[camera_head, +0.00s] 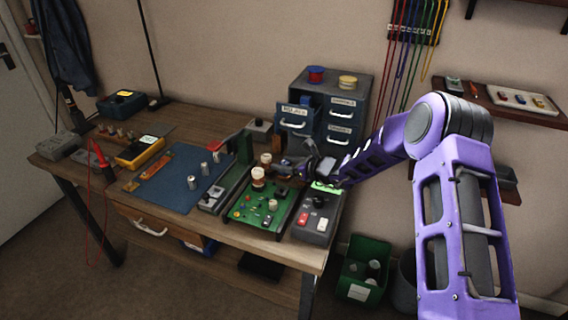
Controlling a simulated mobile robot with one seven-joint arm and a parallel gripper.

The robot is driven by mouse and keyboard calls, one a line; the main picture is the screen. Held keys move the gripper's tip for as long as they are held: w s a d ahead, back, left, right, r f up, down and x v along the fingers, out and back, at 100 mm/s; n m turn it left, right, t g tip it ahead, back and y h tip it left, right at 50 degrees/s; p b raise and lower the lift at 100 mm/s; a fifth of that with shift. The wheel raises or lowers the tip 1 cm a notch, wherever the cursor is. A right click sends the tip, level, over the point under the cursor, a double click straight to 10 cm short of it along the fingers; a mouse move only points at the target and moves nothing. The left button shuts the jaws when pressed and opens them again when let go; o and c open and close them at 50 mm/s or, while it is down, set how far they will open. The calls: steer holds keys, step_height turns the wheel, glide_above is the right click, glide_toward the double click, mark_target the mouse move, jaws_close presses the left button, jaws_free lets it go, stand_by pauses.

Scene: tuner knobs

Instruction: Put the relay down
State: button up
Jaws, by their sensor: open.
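My gripper (308,163) is at the end of my purple arm, low over the back of the workbench, behind the green circuit board (262,221). It is open. Its fingers are small and dark here, and I cannot see anything held between them. I cannot pick out the relay for sure; it may be hidden by the gripper or too small to tell. The green board carries several small coloured parts. Cream-and-brown knobs (258,178) stand at its back left.
A grey box (314,228) with red and white switches sits right of the board. A blue mat (172,197) with metal cylinders lies to the left, beside a yellow meter (140,152). A grey drawer cabinet (338,85) stands behind my gripper. A green bin (363,268) is on the floor.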

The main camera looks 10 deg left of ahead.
steer(key=shift+s+d+f, duration=0.1)
steer(key=shift+d+f, duration=0.4)
steer(key=shift+f, duration=0.2)
steer(key=shift+r+p, duration=0.6)
steer(key=shift+p, duration=0.25)
steer(key=v, duration=1.1)
steer(key=shift+s+d+r, duration=0.1)
steer(key=shift+d+r, duration=0.05)
steer(key=shift+r, duration=0.35)
